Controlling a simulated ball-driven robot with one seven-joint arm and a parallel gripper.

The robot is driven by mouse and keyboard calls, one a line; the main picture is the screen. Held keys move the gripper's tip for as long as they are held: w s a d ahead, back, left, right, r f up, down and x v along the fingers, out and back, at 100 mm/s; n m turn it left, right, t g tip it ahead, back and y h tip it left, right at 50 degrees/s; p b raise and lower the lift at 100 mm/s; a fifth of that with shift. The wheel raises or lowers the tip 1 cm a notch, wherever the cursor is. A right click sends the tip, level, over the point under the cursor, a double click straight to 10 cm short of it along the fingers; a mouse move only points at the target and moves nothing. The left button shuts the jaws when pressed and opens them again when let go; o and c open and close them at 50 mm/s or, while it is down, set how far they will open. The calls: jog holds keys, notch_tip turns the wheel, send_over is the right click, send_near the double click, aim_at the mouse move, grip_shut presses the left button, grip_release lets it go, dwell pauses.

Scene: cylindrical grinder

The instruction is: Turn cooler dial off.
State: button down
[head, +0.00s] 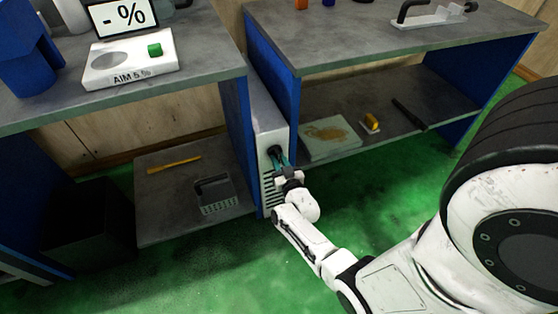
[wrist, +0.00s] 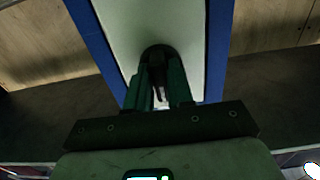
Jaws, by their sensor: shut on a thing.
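The cooler (head: 268,122) is a narrow pale unit with a vented front, standing between two blue-sided benches. Its dark dial (head: 275,152) is on the upper front face. My gripper (head: 281,163) reaches the dial from the front, and its fingers are shut on it. In the wrist view the dark round dial (wrist: 160,55) shows against the pale cooler face (wrist: 128,25), between the fingertips of my gripper (wrist: 161,78). The fingers hide part of the dial, and I cannot tell which setting it points to.
The left bench (head: 190,82) holds a white device (head: 128,65) with a green button and a display sign (head: 122,17). The right bench's lower shelf (head: 365,155) holds a board (head: 330,138) and a yellow item (head: 371,121). A basket (head: 216,196) sits low at left. Green floor in front is clear.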

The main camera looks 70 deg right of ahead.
jog(key=shift+a+f, duration=0.1)
jog(key=shift+f, duration=0.05)
dwell(0.3)
jog(key=c, duration=1.1)
grip_release()
jog(key=p+v, duration=0.3)
jog(key=v, duration=0.7)
jog(key=shift+s+a, duration=0.2)
jog(key=shift+s, duration=0.15)
